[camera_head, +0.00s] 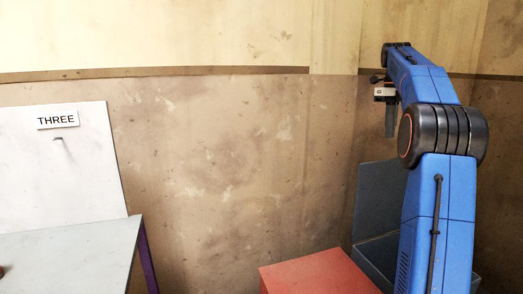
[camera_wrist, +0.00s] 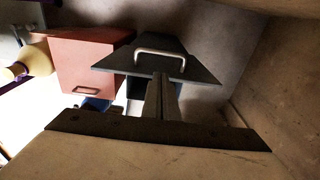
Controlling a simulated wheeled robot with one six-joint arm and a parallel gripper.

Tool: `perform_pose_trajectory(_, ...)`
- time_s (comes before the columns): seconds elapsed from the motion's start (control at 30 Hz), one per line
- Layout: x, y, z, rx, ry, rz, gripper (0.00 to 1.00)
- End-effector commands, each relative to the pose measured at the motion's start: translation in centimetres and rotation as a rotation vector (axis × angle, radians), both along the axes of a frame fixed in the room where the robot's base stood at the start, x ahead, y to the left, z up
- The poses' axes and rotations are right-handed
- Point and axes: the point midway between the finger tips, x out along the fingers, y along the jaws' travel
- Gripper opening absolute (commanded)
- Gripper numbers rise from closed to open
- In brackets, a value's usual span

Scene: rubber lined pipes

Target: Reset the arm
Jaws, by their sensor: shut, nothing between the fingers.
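My blue arm rises on the right of the head view, bent at its black elbow joint. My gripper (camera_head: 391,132) hangs from its far end, pointing down in front of the brown wall. In the wrist view my gripper (camera_wrist: 161,78) has its two grey fingers together, with nothing held between them. The fingers overlap a dark grey panel with a metal handle (camera_wrist: 160,55) in that view. I cannot tell how far the fingertips are from it.
A red box (camera_head: 318,274) stands at the lower middle, beside a grey bin with a raised lid (camera_head: 376,192) partly behind my arm. A table (camera_head: 75,250) and a white board with a "THREE" sign (camera_head: 58,120) are at left. A yellowish rounded object (camera_wrist: 37,60) shows at the wrist view's left.

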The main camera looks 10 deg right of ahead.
Motion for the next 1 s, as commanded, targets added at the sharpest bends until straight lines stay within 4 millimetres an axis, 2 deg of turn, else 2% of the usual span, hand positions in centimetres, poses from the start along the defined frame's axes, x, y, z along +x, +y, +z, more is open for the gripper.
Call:
perform_pose_trajectory(0.17, -0.6, 1.8, 0.3, -0.002, -0.013, 0.092, 0.0)
perform_pose_trajectory(0.47, -3.7, 9.0, 0.2, -0.016, -0.062, 0.521, 0.0)
perform_pose_trajectory(0.77, -8.2, 16.0, -1.4, -0.049, -0.103, 0.973, 0.0)
perform_pose_trajectory(1.0, -12.5, 21.0, -3.8, -0.088, -0.126, 1.335, 0.0)
